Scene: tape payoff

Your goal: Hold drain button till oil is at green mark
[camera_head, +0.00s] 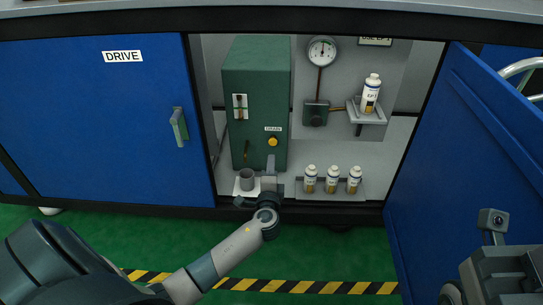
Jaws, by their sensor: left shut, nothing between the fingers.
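The green drain unit (256,75) stands inside the open cabinet, with a yellow button (272,142) under a small label on its front. A sight gauge (240,107) is on its upper left front; its oil level and any green mark are too small to read. My left gripper (270,161) is shut and empty, its tips pointing up just below the button. A gap shows between tips and button in the picture; contact is not visible. A grey cup (247,179) stands on a pale pad left of the gripper. The fingers of my right gripper do not show.
Several white bottles (332,180) stand on a low tray right of my gripper. Another bottle (371,94) sits on a wall bracket beside a round dial (322,51). The blue door (468,160) stands open at right; the DRIVE door (95,120) is closed at left.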

